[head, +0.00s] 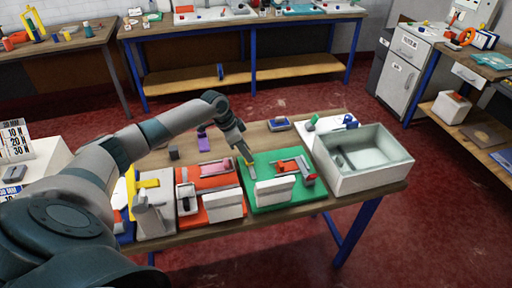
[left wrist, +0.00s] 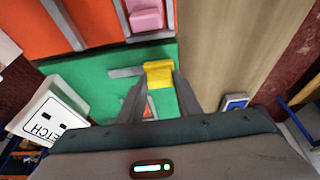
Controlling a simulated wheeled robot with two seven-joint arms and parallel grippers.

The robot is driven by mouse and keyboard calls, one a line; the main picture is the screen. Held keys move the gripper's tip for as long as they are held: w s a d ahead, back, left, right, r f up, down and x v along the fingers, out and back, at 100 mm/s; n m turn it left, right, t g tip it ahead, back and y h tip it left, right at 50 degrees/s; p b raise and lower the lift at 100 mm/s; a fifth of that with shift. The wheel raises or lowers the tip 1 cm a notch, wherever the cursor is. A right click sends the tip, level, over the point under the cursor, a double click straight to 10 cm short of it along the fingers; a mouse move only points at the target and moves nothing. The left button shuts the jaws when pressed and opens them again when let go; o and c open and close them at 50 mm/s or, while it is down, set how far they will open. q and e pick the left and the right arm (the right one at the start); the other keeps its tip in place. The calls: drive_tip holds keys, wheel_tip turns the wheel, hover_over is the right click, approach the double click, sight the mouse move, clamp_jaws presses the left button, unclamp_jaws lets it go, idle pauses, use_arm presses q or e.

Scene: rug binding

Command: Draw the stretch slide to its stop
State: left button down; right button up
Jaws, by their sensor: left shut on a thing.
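The stretch station is a green board (head: 293,202) with a white sign block (head: 275,192). In the left wrist view the block (left wrist: 45,118) shows letters ending in "ETCH". A yellow piece (left wrist: 158,73), which looks like the slide's handle, sits by a grey bar (left wrist: 125,72) on the green board. My left gripper (head: 243,154) reaches down to the board's far left edge. In the left wrist view its fingertips (left wrist: 160,82) are on either side of the yellow piece, shut on it. The slide's stop cannot be made out. My right gripper is in neither view.
An orange board (head: 224,183) with a pink block (left wrist: 146,16) lies left of the green one. A grey open bin (head: 335,178) stands at the right. A blue-topped item (head: 279,124) lies behind. Bare wood (head: 262,138) lies beyond the green board.

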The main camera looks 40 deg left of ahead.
use_arm(q)
drive_tip(key=shift+s+a, duration=0.6)
drive_tip(key=c, duration=1.4)
unclamp_jaws()
drive_tip(key=shift+o, duration=0.6)
drive_tip(key=shift+s+a, duration=0.1)
drive_tip(key=shift+s, duration=0.05)
drive_tip(key=shift+r, duration=0.1)
